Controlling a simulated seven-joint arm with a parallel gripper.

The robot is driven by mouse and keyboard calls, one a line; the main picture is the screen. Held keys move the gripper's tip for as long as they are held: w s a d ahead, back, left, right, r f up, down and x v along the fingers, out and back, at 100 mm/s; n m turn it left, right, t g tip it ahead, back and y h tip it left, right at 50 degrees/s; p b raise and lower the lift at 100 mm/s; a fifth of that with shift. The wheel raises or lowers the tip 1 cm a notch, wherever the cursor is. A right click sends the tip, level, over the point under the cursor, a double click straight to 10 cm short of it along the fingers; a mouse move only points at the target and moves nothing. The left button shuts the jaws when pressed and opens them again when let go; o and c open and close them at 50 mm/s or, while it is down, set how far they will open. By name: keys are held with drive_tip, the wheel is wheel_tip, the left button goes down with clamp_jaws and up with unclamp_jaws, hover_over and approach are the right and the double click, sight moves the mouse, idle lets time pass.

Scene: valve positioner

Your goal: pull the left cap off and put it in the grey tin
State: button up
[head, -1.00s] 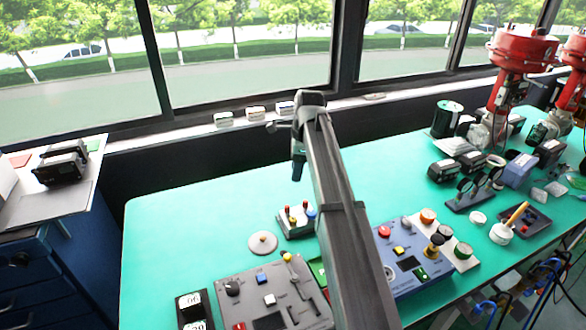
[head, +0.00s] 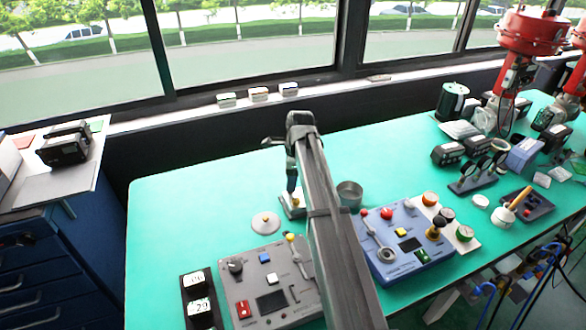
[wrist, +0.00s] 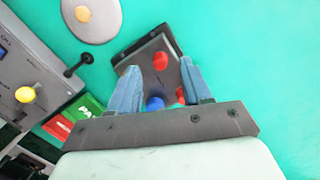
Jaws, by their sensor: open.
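A small dark block (wrist: 133,56) with coloured caps lies under my gripper. In the wrist view a red cap (wrist: 160,61) stands between the fingertips, with another red cap (wrist: 181,95) and a blue cap (wrist: 154,103) closer to the gripper's body. I cannot tell for certain which is the left cap. My gripper (wrist: 160,66) is open, its blue fingers on either side of the first red cap; contact is not clear. In the head view my gripper (head: 292,188) hides most of the block (head: 291,207). The grey tin (head: 349,194) stands right of my arm.
A round pale disc (head: 265,223) lies left of the block. A grey control panel (head: 266,285) is in front, and a blue panel (head: 403,250) with knobs and levers is to the right. Bare green table lies behind the disc and around the tin.

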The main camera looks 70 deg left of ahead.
drive_tip(key=shift+s+f, duration=0.1)
drive_tip(key=shift+f, duration=1)
drive_tip(key=shift+c, duration=0.5)
clamp_jaws()
